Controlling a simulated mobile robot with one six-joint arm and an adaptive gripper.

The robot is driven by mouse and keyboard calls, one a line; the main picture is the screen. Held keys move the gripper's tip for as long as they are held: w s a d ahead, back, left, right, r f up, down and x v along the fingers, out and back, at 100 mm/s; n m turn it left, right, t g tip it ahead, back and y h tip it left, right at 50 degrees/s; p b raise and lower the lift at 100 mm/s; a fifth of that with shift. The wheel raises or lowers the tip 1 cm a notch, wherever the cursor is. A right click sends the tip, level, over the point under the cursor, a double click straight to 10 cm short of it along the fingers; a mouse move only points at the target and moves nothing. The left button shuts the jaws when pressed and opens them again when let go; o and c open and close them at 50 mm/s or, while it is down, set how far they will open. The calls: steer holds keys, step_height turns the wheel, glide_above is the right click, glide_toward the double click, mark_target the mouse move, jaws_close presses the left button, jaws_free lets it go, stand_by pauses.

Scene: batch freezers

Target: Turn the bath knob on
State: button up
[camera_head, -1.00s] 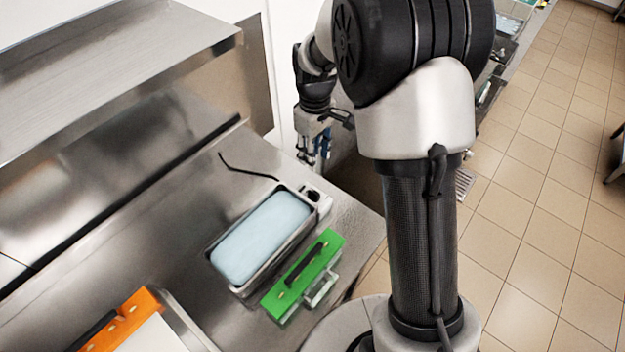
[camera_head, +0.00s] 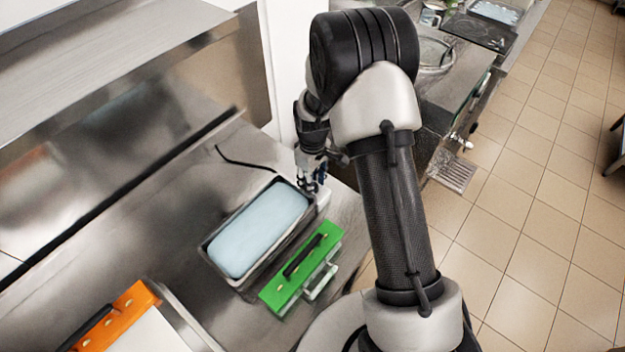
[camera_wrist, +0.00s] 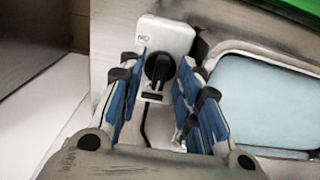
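The bath (camera_head: 213,273) is a steel tub of pale blue liquid on the steel counter. Its white control box (camera_wrist: 176,35) shows in the wrist view, with the black round knob (camera_wrist: 160,68) on its face. My gripper (camera_wrist: 158,88) is open, its blue-padded fingers on either side of the knob with gaps between; I cannot tell whether they touch the box. In the head view my gripper (camera_head: 313,183) is at the far end of the bath, and the knob is hidden there.
A green-lidded item (camera_head: 318,262) with a black handle stands right beside the bath. An orange-edged container (camera_head: 122,312) is at the lower left. A black cable (camera_head: 240,163) lies behind the bath. A steel wall and shelf (camera_head: 110,60) bound the left; tiled floor is at right.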

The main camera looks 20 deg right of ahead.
steer(key=shift+c, duration=0.6)
jaws_close()
steer(key=shift+m, duration=0.3)
steer(key=m+b, duration=0.1)
steer(key=m, duration=0.2)
steer(key=m+b, duration=0.1)
steer(key=m, duration=0.8)
steer(key=shift+b, duration=0.3)
steer(key=m, duration=0.5)
steer(key=shift+m, duration=0.3)
steer(key=shift+o, duration=0.6)
jaws_free()
